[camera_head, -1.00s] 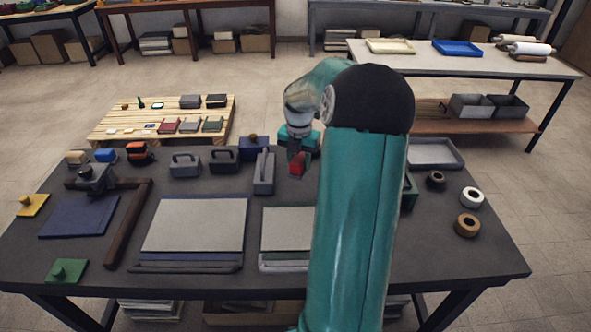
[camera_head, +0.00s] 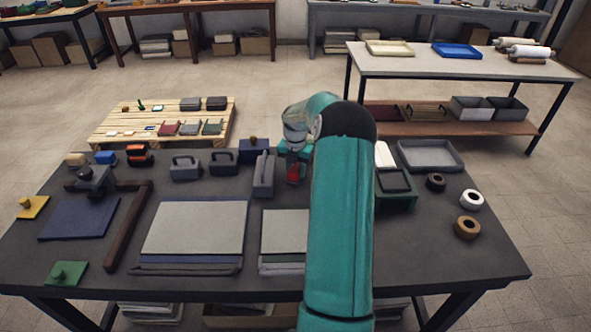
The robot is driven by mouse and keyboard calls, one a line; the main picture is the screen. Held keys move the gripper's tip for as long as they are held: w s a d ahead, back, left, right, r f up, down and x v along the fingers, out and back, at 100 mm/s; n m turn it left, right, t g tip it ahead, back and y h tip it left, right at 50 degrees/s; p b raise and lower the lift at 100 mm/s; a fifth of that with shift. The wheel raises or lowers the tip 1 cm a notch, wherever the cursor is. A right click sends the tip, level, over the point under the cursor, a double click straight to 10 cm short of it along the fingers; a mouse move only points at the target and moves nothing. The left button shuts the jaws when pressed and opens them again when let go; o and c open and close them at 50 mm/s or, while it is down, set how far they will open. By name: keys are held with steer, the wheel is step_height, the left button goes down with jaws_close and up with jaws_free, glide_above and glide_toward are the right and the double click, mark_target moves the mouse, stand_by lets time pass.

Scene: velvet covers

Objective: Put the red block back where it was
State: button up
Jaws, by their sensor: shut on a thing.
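The red block (camera_head: 294,173) shows small beside the far middle of the dark table (camera_head: 400,262), just right of a grey handled box (camera_head: 264,175). My gripper (camera_head: 293,165) is shut on the red block. The block is near the table top; I cannot tell whether it touches. My teal arm covers the table to the right of the gripper.
Grey handled tools (camera_head: 186,167) stand left of the gripper. Flat grey boards (camera_head: 196,226) lie in front. A green tray (camera_head: 396,201), a grey tray (camera_head: 431,155) and tape rolls (camera_head: 467,227) are at right. The front right table area is clear.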

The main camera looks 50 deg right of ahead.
steer(key=o, duration=1)
steer(key=shift+f, duration=0.1)
steer(key=shift+o, duration=0.2)
